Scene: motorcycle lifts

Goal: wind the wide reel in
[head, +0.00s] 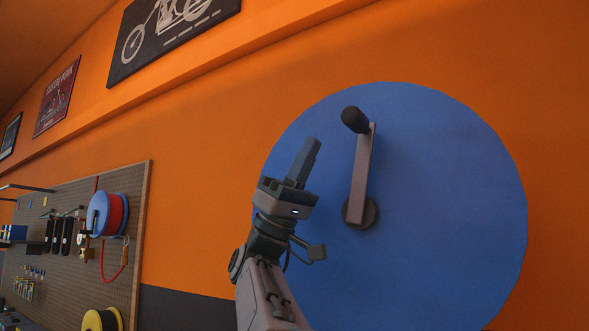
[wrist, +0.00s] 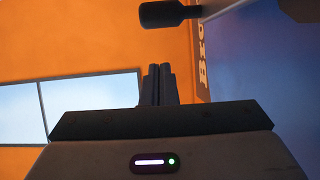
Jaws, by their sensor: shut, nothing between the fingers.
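The wide reel (head: 440,210) is a large blue disc in front of the orange wall, filling the right half of the head view. Its grey crank arm (head: 361,175) points up from a dark hub (head: 360,212) and ends in a black handle (head: 355,119) at the top. My gripper (head: 312,145) is shut and empty, pointing up, left of the crank and apart from it in the picture. In the wrist view, the fingers (wrist: 157,85) are together, and the black handle (wrist: 162,14) shows above them with a gap. The reel's blue face (wrist: 265,75) is at the right.
A pegboard (head: 140,215) with tools hangs at the left. It carries a smaller blue and red reel (head: 100,214), and a yellow and black reel (head: 101,320) is below. Posters (head: 165,35) hang high on the wall. A window (wrist: 90,105) shows in the wrist view.

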